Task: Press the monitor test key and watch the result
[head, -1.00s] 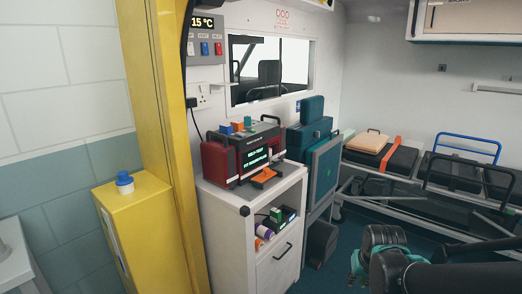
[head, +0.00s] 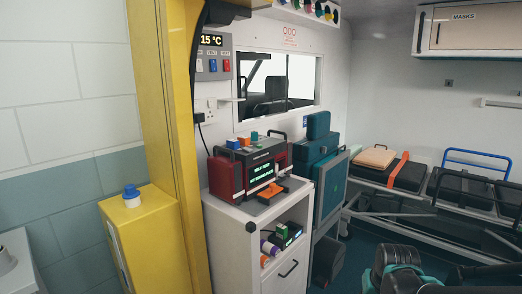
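The monitor (head: 231,178) is a dark box with red ends, standing upright on a white cabinet (head: 231,212). Its lit screen (head: 262,171) shows two lines of green text; the upper one seems to read SELF-TEST, and the lower is too small to read surely. Blue, orange and other small blocks or keys (head: 232,144) sit on its top; I cannot tell which is the test key. An orange piece (head: 270,191) lies at its front. My gripper (head: 392,278), black and teal, is at the bottom edge, right of and apart from the monitor. Its fingers are not clear.
A yellow box with a blue knob (head: 131,197) stands left, beside a yellow post (head: 168,120). Teal cases (head: 318,145) stand right of the monitor. A stretcher (head: 395,185) spans the right. The cabinet's open shelf (head: 283,240) holds small items. Blue floor shows between cabinet and stretcher.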

